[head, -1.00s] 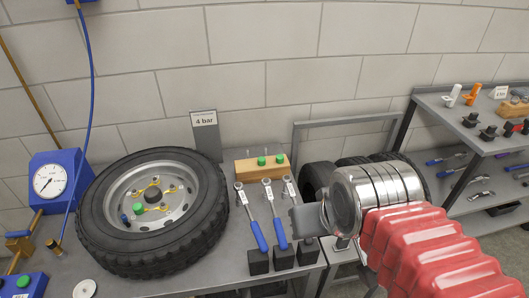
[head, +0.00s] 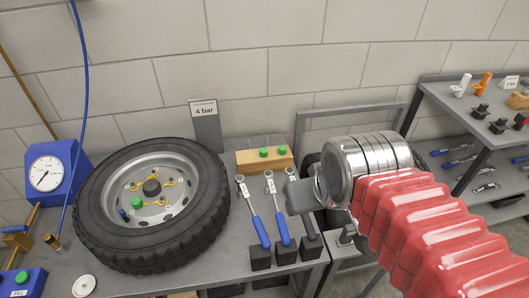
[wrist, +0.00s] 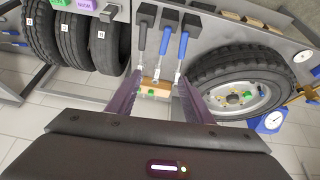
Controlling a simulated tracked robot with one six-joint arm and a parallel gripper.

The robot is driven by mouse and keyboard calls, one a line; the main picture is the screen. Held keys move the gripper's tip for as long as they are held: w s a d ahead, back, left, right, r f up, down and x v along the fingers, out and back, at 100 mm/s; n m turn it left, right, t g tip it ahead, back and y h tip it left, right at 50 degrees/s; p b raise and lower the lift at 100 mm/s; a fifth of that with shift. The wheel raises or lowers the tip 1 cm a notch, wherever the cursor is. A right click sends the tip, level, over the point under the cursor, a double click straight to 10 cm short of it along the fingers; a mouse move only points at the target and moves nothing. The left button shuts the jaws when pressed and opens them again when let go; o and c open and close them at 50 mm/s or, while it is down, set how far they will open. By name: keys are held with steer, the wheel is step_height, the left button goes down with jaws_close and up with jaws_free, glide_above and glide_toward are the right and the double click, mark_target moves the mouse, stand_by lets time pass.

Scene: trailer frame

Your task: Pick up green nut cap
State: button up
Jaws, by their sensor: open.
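Two green nut caps, a left one (head: 263,152) and a right one (head: 282,150), sit on a wooden block (head: 246,167) at the back of the bench. Another green cap (head: 136,202) is on the wheel rim, and it also shows in the wrist view (wrist: 248,96). My gripper (head: 303,200) is in the air right of the torque wrenches, apart from the caps. In the wrist view my open gripper (wrist: 160,80) has the wooden block (wrist: 155,85) in line between its fingers, farther off. Nothing shows between the fingers at close range.
A large wheel (head: 97,225) lies on the bench left of the block. Several blue-handled torque wrenches (head: 258,229) stand in black holders in front of the block. A 4 bar sign (head: 204,110) stands behind. A blue gauge box (head: 73,158) is at far left.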

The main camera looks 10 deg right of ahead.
steer(key=w+n+g+h, duration=0.1)
steer(key=w+n, duration=1.5)
steer(key=w, duration=0.7)
steer(key=w+a+f+n, duration=0.2)
steer(key=w+f+n, duration=1.2)
steer(key=w, duration=0.4)
steer(key=shift+w+a+f+n+h, duration=0.4)
steer(key=shift+f, duration=0.1)
steer(key=shift+f, duration=0.1)
glide_above(263, 150)
steer(key=s+a, duration=0.1)
steer(key=s, duration=0.1)
steer(key=f, duration=0.7)
steer(key=shift+s+f, duration=0.2)
steer(key=shift+f, duration=0.15)
steer(key=shift+f, duration=0.1)
steer(key=shift+x, duration=2.55)
